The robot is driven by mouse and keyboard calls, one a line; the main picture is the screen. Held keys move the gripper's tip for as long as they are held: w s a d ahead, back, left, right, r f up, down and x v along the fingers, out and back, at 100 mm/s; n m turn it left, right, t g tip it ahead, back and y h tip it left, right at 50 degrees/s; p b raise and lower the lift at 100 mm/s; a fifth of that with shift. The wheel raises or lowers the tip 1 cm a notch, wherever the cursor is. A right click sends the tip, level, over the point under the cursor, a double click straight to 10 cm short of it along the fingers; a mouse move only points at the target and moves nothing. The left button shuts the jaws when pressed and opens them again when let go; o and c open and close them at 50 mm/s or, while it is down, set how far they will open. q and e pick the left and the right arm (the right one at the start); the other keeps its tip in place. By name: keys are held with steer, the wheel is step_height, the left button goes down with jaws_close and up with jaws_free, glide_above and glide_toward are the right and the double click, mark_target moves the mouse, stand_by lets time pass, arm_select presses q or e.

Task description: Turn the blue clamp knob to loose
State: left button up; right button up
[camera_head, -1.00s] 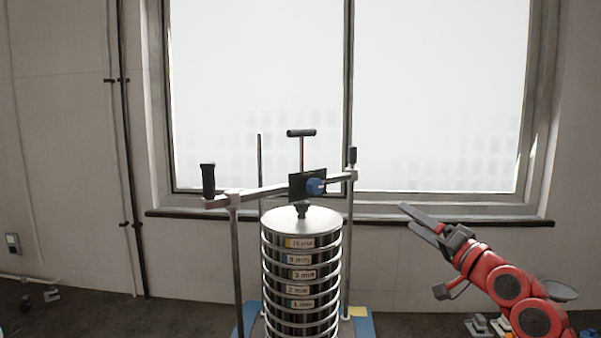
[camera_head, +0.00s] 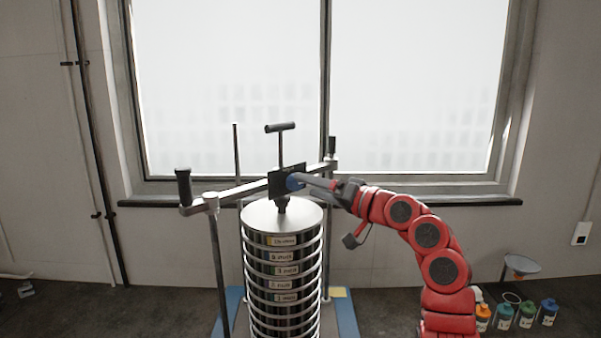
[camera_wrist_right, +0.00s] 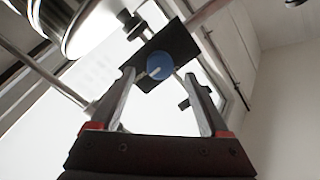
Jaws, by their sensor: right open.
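The blue clamp knob (camera_head: 293,183) sits on a dark plate (camera_head: 276,186) on the crossbar above the sieve stack. In the right wrist view the knob (camera_wrist_right: 160,66) is round with a light pointer mark, and lies just beyond and between the two fingertips. My right gripper (camera_head: 312,183) is open and reaches in from the right at the height of the knob. In the right wrist view its fingers (camera_wrist_right: 158,80) stand apart on either side of the knob; I cannot tell whether they touch it. My left gripper is not in view.
The sieve stack (camera_head: 283,262) stands under the crossbar (camera_head: 235,193) on a blue base (camera_head: 344,318). A T-handle (camera_head: 281,128) rises above the plate. Upright rods flank the stack. Several bottles (camera_head: 504,315) and a funnel (camera_head: 522,265) are at lower right.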

mark_target(299, 183)
steer(key=shift+p+x, duration=0.55)
steer(key=shift+x, duration=1.45)
